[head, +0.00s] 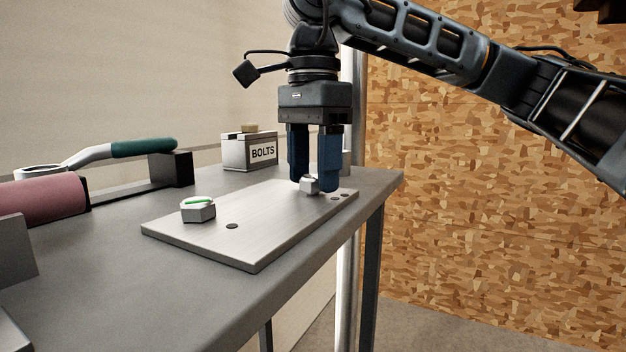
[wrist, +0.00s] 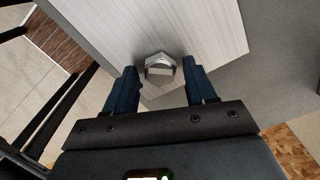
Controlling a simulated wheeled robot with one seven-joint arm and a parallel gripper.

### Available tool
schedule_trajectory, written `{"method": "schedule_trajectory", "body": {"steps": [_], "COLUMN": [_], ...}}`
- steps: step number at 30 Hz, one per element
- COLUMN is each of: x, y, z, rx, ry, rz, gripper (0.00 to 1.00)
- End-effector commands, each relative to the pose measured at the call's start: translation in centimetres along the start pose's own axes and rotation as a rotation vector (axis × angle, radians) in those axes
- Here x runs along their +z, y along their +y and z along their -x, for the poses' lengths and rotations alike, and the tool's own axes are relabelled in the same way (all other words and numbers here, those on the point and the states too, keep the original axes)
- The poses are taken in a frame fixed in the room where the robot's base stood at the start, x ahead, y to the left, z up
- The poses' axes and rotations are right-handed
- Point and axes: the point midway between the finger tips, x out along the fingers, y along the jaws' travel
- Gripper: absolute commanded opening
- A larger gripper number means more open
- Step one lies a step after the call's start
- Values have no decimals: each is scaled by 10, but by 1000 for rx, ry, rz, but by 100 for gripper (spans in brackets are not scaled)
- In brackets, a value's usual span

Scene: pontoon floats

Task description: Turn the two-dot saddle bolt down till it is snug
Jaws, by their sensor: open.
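A light metal plate (head: 265,222) lies on the grey bench. The two-dot saddle bolt (head: 309,185) is a hex head near the plate's far right end, beside two dark dots (head: 339,196). My gripper (head: 315,187) points down over it, open, with one blue finger on each side of the head. In the wrist view the bolt head (wrist: 160,66) sits between the fingertips, with a gap visible on either side. The near finger partly hides it in the head view. Whether the head touches the plate is hard to tell.
Another hex bolt (head: 198,209) with a green mark on top stands at the plate's left, beside one dark dot (head: 232,226). A BOLTS box (head: 249,151) stands behind the plate. A green-handled wrench (head: 110,152) and a pink roller (head: 42,200) lie at left.

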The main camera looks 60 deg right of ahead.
Motion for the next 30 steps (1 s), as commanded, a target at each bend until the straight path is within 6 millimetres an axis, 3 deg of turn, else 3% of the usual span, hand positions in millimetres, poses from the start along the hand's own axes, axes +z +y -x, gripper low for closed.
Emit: {"method": "schedule_trajectory", "body": {"steps": [18, 23, 30], "x": [0, 0, 0], "y": [0, 0, 0], "z": [-1, 0, 0], "rx": [-1, -1, -1], "ry": [-2, -1, -1], "rz": [820, 925, 931], "gripper": [55, 55, 52]}}
